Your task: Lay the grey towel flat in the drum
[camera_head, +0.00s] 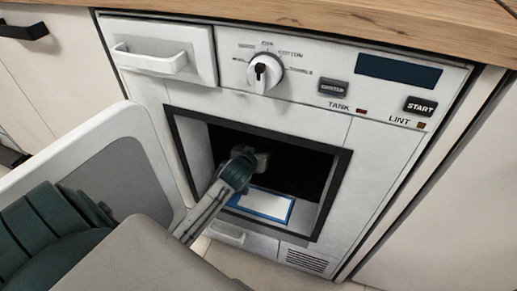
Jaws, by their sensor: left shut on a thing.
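The dryer's drum (305,170) is a dark square opening with a dark frame in the white front. My left arm reaches into it from the lower left. My left gripper (262,158) is inside the opening, near its upper middle, and is shut on the grey towel. Only a small greyish patch shows at the fingertips, and the dark interior hides how the towel hangs or lies. A white panel with a blue border (262,205) lies at the bottom of the opening, below the gripper. My right gripper is out of view.
The open dryer door (160,165) stands to the left of the opening, beside my arm. Above are a drawer with a handle (150,62), a dial (264,73), a dark display (398,71) and a START button (420,106). A wooden worktop (330,22) overhangs the front.

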